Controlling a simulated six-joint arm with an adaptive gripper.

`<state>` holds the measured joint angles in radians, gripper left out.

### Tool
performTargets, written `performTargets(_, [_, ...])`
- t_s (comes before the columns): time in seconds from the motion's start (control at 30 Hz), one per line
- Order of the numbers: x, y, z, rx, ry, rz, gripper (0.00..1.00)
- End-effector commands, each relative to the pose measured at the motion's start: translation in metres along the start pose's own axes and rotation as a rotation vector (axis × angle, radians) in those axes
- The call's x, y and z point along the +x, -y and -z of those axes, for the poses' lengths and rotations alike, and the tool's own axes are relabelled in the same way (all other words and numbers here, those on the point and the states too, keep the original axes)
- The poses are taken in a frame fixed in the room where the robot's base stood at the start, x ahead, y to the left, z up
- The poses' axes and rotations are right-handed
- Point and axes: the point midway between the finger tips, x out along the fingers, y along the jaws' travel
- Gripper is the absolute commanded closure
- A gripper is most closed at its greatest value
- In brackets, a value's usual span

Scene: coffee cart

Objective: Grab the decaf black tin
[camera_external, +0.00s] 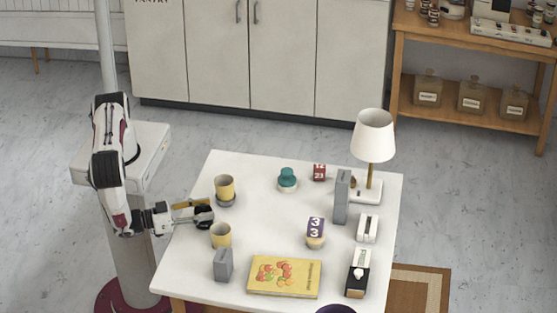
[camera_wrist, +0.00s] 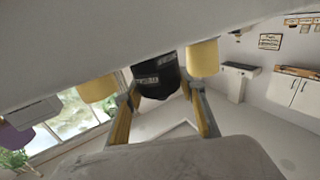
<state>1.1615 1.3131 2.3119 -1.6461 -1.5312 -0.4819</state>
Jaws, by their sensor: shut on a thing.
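The black tin (camera_wrist: 156,76) is dark with small pale lettering, too small to read. It sits between the two fingers of my gripper (camera_wrist: 160,100) in the wrist view, which shows the table at the top. In the external view the tin (camera_external: 203,219) is a small dark shape at my gripper (camera_external: 196,212), by the table's left edge. My gripper is shut on the tin from the side. The fingers hide part of it, and I cannot tell whether it touches the table.
A lamp (camera_external: 373,140) stands at the back right. The table (camera_external: 270,220) is clear in its middle.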

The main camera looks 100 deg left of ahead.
Motion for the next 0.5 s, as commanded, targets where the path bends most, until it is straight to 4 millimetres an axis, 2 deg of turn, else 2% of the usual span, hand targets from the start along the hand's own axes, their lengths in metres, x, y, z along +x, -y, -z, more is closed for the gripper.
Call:
performTargets(0.27, [0.000, 0.000, 0.004, -0.001, -0.001, 0.000, 0.86])
performTargets(0.5, [0.000, 0.000, 0.018, -0.001, -0.001, 0.000, 0.86])
